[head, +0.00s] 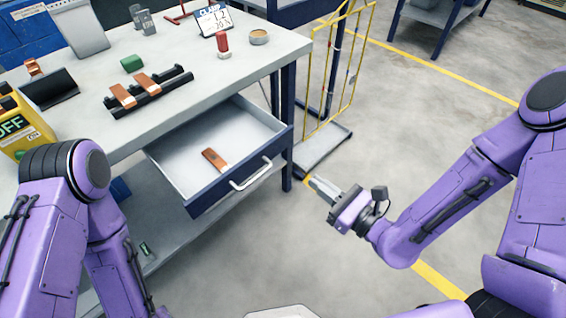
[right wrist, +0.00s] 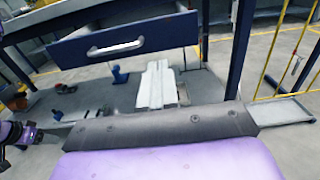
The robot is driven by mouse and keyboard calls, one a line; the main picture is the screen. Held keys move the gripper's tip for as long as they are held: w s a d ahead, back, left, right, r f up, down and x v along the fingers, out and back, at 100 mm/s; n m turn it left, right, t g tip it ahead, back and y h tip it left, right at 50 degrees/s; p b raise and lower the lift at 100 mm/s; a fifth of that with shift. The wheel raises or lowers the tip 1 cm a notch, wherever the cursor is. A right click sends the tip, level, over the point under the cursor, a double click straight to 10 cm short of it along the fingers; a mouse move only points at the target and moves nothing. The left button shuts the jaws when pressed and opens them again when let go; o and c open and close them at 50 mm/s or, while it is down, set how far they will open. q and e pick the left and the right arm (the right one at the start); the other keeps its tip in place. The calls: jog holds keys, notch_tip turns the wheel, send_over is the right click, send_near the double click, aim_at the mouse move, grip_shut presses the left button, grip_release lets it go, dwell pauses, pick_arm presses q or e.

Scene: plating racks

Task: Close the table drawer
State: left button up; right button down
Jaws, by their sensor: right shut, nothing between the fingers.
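The table drawer (head: 262,162) is pulled well out from under the grey worktop in the head view. It has a dark blue front, a pale handle (head: 251,174) and a light inner floor. A brown-orange piece (head: 214,158) lies inside it. The drawer front (right wrist: 165,37) and its handle (right wrist: 116,48) also show at the top of the right wrist view. My right gripper (head: 322,189) is shut and empty, to the right of the drawer front and apart from the handle. Its fingers (right wrist: 157,85) show pale in the right wrist view.
The worktop (head: 200,80) carries a black rack (head: 150,93) with copper-coloured pieces, a red cylinder (head: 222,42), a small tin and a number sign. A yellow wire cart (head: 335,70) stands right of the table. Floor in front of the drawer is clear.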

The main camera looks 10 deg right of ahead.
aim_at(274, 151)
jog(key=p+x, duration=0.1)
jog(key=x, duration=1)
jog(key=shift+a+p, duration=0.15)
jog(key=shift+p, duration=0.2)
pick_arm(q)
jog(key=shift+r, duration=0.25)
pick_arm(e)
jog(key=shift+w+a, duration=0.15)
jog(key=shift+w, duration=0.15)
